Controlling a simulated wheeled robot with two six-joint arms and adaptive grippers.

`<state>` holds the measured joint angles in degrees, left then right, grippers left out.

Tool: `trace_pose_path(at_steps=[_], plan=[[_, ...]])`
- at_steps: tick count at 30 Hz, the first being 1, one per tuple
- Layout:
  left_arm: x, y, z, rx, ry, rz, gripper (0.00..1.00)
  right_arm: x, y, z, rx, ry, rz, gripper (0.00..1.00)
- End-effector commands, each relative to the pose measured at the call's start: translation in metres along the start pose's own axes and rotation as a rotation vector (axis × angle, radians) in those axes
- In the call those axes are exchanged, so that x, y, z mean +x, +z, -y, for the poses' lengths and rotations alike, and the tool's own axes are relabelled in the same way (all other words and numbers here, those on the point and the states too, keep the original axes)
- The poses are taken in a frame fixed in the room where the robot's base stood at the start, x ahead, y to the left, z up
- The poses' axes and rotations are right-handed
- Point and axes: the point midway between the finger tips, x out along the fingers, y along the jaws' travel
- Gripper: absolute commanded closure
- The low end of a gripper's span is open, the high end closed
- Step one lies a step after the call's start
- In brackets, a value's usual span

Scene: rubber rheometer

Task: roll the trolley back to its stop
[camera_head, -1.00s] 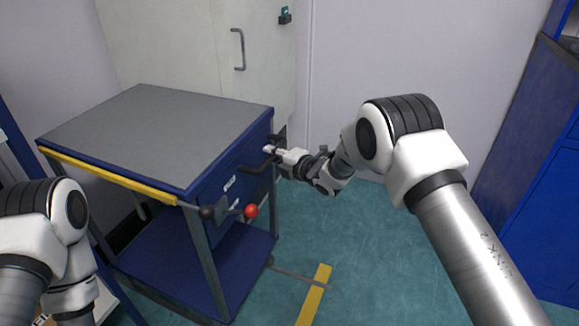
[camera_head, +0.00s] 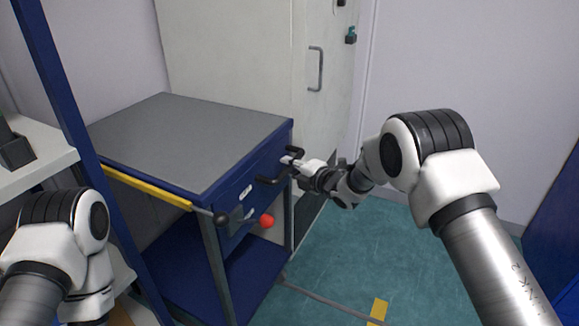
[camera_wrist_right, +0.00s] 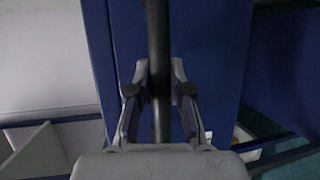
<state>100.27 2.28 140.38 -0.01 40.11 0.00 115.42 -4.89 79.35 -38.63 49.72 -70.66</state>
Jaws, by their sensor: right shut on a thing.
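The trolley (camera_head: 190,140) has a grey top, blue frame, blue lower shelf and a yellow strip along its front edge. It stands left of centre in the head view, close to the pale cabinet. My right gripper (camera_head: 290,162) is shut on the black handle (camera_head: 268,181) at the trolley's right end. In the right wrist view the handle bar (camera_wrist_right: 157,40) runs between the fingers (camera_wrist_right: 159,92), against the blue panel. A lever with a red knob (camera_head: 267,221) and a black knob (camera_head: 221,218) sit at the near corner. My left gripper is out of view below my left arm.
A pale cabinet (camera_head: 240,50) with a grey door handle stands behind. A shelf rack with a blue post (camera_head: 62,100) is close on the left. Green floor (camera_head: 390,250) is open at right, with a thin grey line and yellow tape (camera_head: 378,311). Blue furniture (camera_head: 560,210) stands far right.

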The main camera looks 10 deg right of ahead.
Motion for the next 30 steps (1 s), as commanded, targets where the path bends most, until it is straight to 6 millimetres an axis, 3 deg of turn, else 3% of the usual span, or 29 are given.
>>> trace_pose_path(at_steps=[6,7,9,20,23,30], plan=[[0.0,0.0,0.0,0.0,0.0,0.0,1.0,0.001,-0.001,-0.003,-0.003,0.005,-0.002,1.0],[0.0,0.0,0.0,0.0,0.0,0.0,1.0,0.001,-0.001,-0.003,-0.003,0.005,-0.003,0.74],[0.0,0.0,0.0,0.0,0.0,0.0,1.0,0.001,-0.001,-0.003,-0.002,0.005,-0.002,0.55],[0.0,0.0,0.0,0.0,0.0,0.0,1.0,-0.005,0.0,-0.002,-0.001,0.002,-0.001,0.55],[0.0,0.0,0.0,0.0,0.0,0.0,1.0,-0.02,0.001,-0.002,0.0,0.002,0.0,0.55],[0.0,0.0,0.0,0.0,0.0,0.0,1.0,-0.082,0.0,-0.002,0.001,0.002,-0.001,0.55]])
